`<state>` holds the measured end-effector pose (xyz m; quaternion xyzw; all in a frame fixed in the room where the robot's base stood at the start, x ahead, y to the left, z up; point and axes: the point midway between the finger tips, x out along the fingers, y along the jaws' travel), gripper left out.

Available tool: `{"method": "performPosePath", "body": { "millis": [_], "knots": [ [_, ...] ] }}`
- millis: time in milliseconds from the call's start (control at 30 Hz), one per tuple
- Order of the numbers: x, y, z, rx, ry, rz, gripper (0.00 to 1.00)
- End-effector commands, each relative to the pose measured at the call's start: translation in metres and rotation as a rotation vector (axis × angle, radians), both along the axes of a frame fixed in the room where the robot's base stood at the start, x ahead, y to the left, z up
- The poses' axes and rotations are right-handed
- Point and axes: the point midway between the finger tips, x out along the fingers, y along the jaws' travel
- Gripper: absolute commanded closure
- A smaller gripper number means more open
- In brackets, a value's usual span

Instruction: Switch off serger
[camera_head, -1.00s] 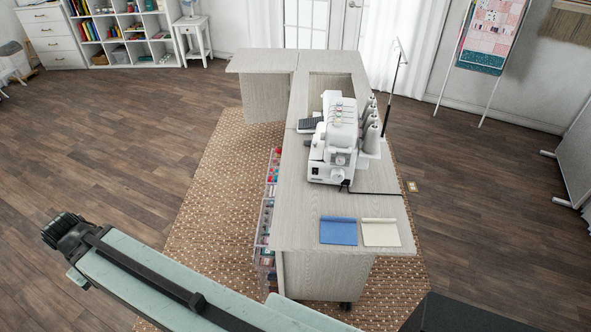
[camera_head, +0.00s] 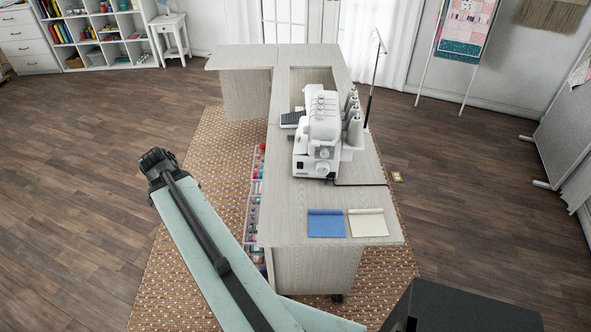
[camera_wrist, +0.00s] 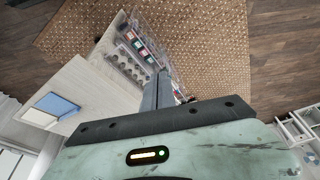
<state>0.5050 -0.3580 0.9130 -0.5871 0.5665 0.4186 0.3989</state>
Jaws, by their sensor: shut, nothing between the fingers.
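The white serger (camera_head: 320,125) stands on the sewing cabinet top, with several grey thread cones (camera_head: 354,122) at its right. A small dark patch (camera_head: 300,166), possibly its switch, shows low on its near left face; its setting is too small to tell. My arm reaches up at the left of the cabinet, its dark end (camera_head: 157,163) over the floor and rug edge, well apart from the serger. In the wrist view my gripper (camera_wrist: 163,77) is shut and empty, seen against the cabinet's side drawers. The serger is not visible in that view.
The cabinet top (camera_head: 285,213) holds a blue cloth (camera_head: 326,224) and a cream cloth (camera_head: 368,224) near its front edge. A dark pedal-like item (camera_head: 292,119) lies left of the serger. Clear drawers (camera_head: 254,205) line the cabinet's left side. Wood floor left of the rug is free.

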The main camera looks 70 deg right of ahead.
Motion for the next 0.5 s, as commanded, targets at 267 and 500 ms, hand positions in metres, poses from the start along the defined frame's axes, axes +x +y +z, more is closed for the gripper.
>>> {"method": "performPosePath", "body": {
  "millis": [267,500],
  "knots": [
    [-0.178,-0.194,0.018,-0.264,-0.253,-0.949,1.00],
    [-0.226,-0.225,0.025,-0.339,-0.328,-1.154,1.00]
  ]
}}
